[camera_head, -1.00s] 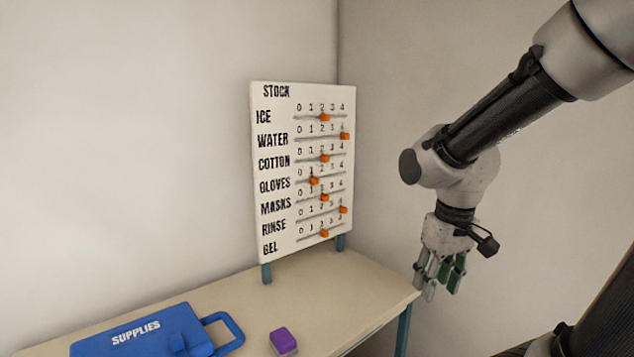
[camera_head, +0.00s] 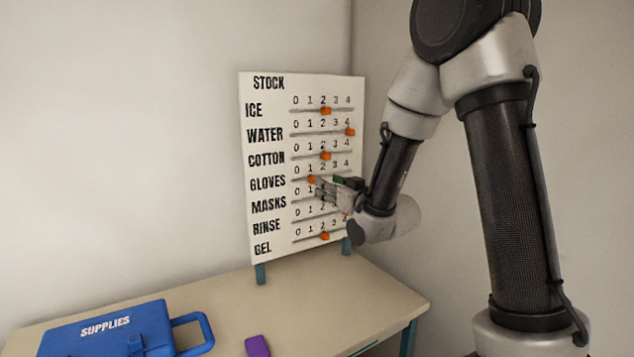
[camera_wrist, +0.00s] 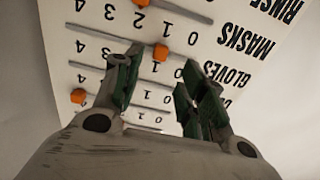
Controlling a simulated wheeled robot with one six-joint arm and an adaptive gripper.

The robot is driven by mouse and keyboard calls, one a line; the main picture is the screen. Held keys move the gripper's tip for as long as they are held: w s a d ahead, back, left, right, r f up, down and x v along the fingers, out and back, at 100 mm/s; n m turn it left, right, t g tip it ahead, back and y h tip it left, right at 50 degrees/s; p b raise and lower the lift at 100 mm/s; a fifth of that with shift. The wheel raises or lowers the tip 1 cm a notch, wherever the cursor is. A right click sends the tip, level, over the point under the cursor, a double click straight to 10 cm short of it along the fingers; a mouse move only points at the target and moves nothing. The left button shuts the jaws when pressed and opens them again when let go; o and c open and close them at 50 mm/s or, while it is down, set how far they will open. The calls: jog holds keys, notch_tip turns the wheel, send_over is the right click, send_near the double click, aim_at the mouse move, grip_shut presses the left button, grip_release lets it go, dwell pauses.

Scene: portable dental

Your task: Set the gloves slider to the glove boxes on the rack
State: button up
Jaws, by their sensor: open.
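The STOCK board (camera_head: 268,170) stands on the table with labelled slider rows. The orange gloves knob (camera_head: 312,179) is at about mark 1 on the 0–4 scale; in the wrist view, where the board looks upside down, the gloves knob (camera_wrist: 160,53) shows just past the gap between my fingertips. My gripper (camera_head: 320,190) is open and empty, close to the board at the gloves and masks rows. Its green-padded fingers (camera_wrist: 162,75) are apart; I cannot tell whether they touch the board. The masks knob is hidden behind my gripper in the head view. No glove boxes or rack show.
Neighbouring knobs are close: the cotton knob (camera_head: 325,155) above, and the gel knob (camera_head: 325,236) lower down. A blue supplies case (camera_head: 75,335) and a purple block (camera_head: 257,346) lie on the table (camera_head: 330,300). A wall stands close behind the board.

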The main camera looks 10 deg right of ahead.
aim_at(313, 179)
jog(key=x, duration=0.7)
grip_shut()
